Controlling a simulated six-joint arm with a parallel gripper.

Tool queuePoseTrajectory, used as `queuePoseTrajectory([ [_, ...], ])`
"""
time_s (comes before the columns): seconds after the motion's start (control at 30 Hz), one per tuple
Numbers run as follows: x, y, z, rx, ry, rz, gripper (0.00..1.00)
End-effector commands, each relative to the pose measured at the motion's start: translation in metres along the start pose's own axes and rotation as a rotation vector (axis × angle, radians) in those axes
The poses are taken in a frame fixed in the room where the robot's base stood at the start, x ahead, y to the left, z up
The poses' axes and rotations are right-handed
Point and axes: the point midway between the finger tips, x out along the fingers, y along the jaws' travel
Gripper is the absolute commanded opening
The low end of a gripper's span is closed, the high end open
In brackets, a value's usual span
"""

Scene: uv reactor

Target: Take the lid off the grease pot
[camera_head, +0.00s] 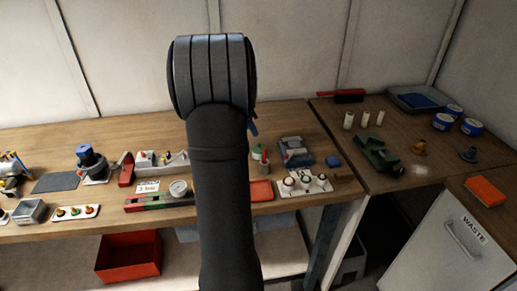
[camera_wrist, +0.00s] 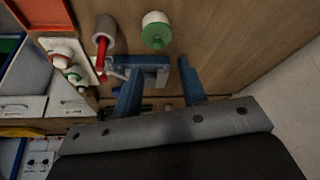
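A small round pot in white and green (camera_wrist: 156,30), which looks like the grease pot, stands on the wooden bench at the top of the wrist view. In the head view a small green-topped pot (camera_head: 257,149) shows just right of my arm, probably the same one. I cannot tell its lid from its body for sure. My gripper (camera_wrist: 160,88) shows two blue fingers spread apart with nothing held between them. The pot is beyond the fingertips and apart from them. In the head view my arm hides most of the gripper.
A grey cylinder with a red rod (camera_wrist: 104,35) stands left of the pot. A blue metal piece (camera_wrist: 150,62) lies between the pot and my fingers. A white plate with knobs (camera_head: 304,184) and a red tray (camera_head: 261,190) are near. Bare wood lies right of the pot.

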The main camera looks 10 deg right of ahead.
Motion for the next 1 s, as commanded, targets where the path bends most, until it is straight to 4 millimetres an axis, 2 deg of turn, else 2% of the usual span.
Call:
queuePoseTrajectory([
  [0.1, 0.019, 0.001, -0.001, 0.0, 0.0, 0.002, 0.38],
  [0.37, 0.033, 0.001, 0.0, 0.0, 0.001, 0.001, 0.38],
  [0.7, 0.077, 0.003, 0.001, 0.001, 0.0, 0.0, 0.38],
  [0.93, 0.08, 0.002, 0.001, 0.001, 0.001, -0.001, 0.38],
  [1.0, 0.08, 0.002, 0.001, 0.001, 0.001, -0.001, 0.24],
])
